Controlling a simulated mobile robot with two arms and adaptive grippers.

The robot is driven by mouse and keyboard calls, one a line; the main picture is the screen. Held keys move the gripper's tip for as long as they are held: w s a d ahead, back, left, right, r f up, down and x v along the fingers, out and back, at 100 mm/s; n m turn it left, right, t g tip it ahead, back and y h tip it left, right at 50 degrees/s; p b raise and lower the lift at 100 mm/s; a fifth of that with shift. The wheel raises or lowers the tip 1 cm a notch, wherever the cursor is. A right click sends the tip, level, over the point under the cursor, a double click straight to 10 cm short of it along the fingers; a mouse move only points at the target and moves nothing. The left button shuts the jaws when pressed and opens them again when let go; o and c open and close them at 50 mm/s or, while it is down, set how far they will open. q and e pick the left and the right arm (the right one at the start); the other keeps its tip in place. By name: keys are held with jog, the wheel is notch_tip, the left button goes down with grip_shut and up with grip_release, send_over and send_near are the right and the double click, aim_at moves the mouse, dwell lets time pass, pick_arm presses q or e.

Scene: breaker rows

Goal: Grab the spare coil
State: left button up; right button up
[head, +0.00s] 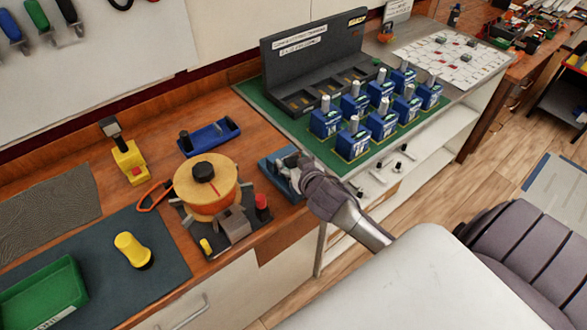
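My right gripper (291,177) is low over a blue block or holder (267,165) at the front of the bench, just left of the green mat. Its fingers point left and overlap the holder, so I cannot tell whether they are open or shut, or on what. No part is plainly recognisable as the spare coil; it may be hidden at the gripper. A spool with a yellow top and orange winding (207,186) stands on a dark base left of the gripper. My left gripper is not in view.
Several blue breakers (326,122) stand in rows on the green mat (262,118), before a dark grey panel (310,60). A blue tool holder (209,137), yellow device (129,162), yellow knob (131,249) and green tray (42,295) are to the left. Small parts lie at the front shelf.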

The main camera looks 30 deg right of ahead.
jog(key=c, duration=1)
jog(key=shift+r, duration=0.1)
